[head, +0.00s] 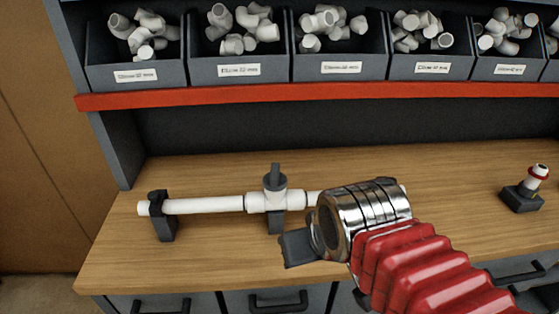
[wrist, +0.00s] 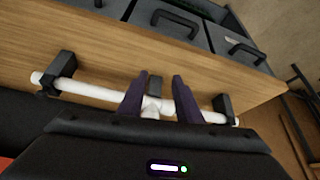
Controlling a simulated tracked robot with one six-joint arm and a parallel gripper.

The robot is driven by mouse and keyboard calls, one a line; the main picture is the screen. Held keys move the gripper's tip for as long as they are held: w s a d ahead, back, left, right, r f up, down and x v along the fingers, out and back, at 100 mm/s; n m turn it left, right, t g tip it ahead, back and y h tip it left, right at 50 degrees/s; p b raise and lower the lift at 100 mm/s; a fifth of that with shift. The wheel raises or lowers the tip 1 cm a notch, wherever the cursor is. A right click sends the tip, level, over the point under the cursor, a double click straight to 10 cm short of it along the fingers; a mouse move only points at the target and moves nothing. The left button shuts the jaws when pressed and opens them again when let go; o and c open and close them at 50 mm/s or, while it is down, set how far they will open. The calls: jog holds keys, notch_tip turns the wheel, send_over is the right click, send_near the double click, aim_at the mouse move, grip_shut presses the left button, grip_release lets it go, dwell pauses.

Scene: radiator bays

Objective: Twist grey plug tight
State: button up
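The grey plug (head: 275,181) stands upright in the top of a white tee fitting (head: 268,201), with its dark flat tab pointing up. The tee sits in the middle of a white pipe (head: 205,206). My gripper (head: 298,248) is in front of the pipe, to the right of the plug and lower in the head view. In the wrist view, my gripper's (wrist: 160,80) two dark fingers are spread apart and empty. The tee (wrist: 152,107) and the dark plug (wrist: 154,86) show in the gap between them. The fingers do not visibly touch the plug.
Dark clamps (head: 162,218) hold the pipe over the wooden bench (head: 420,180). A small fitting with a red ring (head: 538,174) stands on a dark block at the right. Bins of white fittings (head: 238,68) sit on the shelf above a red edge (head: 300,96).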

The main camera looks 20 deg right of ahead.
jog(key=shift+o, duration=0.2)
jog(key=shift+w, duration=0.1)
jog(key=shift+o, duration=1.4)
jog(key=shift+w+r, duration=0.15)
jog(key=shift+r, duration=0.1)
jog(key=o, duration=0.7)
jog(key=w+r+n, duration=0.2)
jog(key=w+r, duration=0.1)
jog(key=w+r+n+g, duration=0.1)
jog(key=w+r+n, duration=0.1)
jog(key=w+r, duration=0.1)
jog(key=w+r+n+g, duration=0.1)
jog(key=w+r+n, duration=0.1)
jog(key=w+r, duration=0.2)
jog(key=shift+w+d+r, duration=0.1)
jog(key=shift+w+d, duration=0.05)
jog(key=shift+d, duration=0.1)
notch_tip(320, 180, up, 5)
jog(key=n+g, duration=0.4)
jog(key=n, duration=0.4)
send_over(275, 170)
jog(key=shift+r, duration=0.1)
notch_tip(275, 170, down, 14)
jog(key=shift+r, duration=0.1)
